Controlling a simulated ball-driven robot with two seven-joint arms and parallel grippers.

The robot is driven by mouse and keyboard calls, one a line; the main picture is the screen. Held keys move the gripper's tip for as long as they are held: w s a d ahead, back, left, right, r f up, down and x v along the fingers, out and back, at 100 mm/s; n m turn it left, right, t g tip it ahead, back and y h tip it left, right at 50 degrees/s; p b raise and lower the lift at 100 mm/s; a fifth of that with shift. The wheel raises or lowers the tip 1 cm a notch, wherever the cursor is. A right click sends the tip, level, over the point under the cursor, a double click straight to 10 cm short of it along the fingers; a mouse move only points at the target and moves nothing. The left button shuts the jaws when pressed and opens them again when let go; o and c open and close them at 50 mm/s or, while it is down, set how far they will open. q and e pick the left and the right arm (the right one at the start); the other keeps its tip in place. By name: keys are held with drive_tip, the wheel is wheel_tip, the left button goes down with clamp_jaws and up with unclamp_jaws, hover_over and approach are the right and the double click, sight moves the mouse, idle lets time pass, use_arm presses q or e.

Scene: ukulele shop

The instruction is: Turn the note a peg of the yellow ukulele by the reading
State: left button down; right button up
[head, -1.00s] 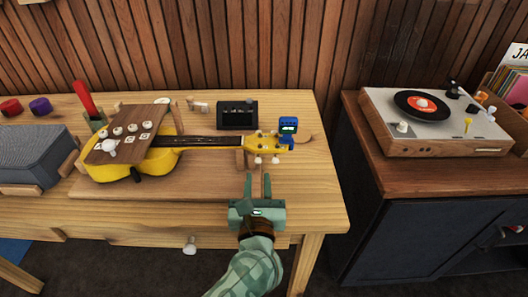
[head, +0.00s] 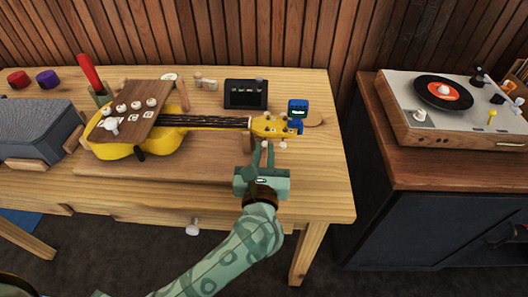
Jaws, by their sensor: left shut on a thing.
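The yellow ukulele (head: 172,141) lies across the bench with its neck to the right. Its yellow headstock (head: 268,126) has white pegs along its near edge. A blue clip-on tuner (head: 298,109) sits at the headstock's end; its small screen is lit green, too small to read. My left gripper (head: 263,147) is at the headstock's near edge, shut on the near-side peg closer to the neck, which its fingers mostly hide. The other near-side peg (head: 283,144) is free, just right of the fingers. I cannot read any note marks. My right gripper is not in view.
A brown panel with white knobs (head: 137,108) covers part of the ukulele's body. A black box (head: 246,93) stands behind the neck. A grey amplifier (head: 40,127) is at the left. The bench top (head: 325,190) is clear at front right. A record player (head: 450,105) stands on the right-hand cabinet.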

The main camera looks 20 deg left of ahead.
use_arm(q)
drive_tip(key=shift+r+m+p, duration=0.25)
drive_tip(key=shift+m+p, duration=0.65)
drive_tip(key=shift+p, duration=0.2)
drive_tip(key=m+p, duration=0.7)
drive_tip(key=shift+a, duration=0.15)
drive_tip(key=shift+s+m+p, duration=0.1)
drive_tip(key=shift+m+p, duration=0.85)
drive_tip(key=shift+m, duration=0.25)
drive_tip(key=shift+f+m+p, duration=0.15)
drive_tip(key=shift+m+p, duration=0.6)
drive_tip(key=shift+m, duration=0.35)
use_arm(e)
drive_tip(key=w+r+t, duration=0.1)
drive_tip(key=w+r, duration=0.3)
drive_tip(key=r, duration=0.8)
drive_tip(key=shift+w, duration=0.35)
use_arm(q)
drive_tip(key=c, duration=1.6)
unclamp_jaws()
drive_tip(key=shift+c, duration=0.2)
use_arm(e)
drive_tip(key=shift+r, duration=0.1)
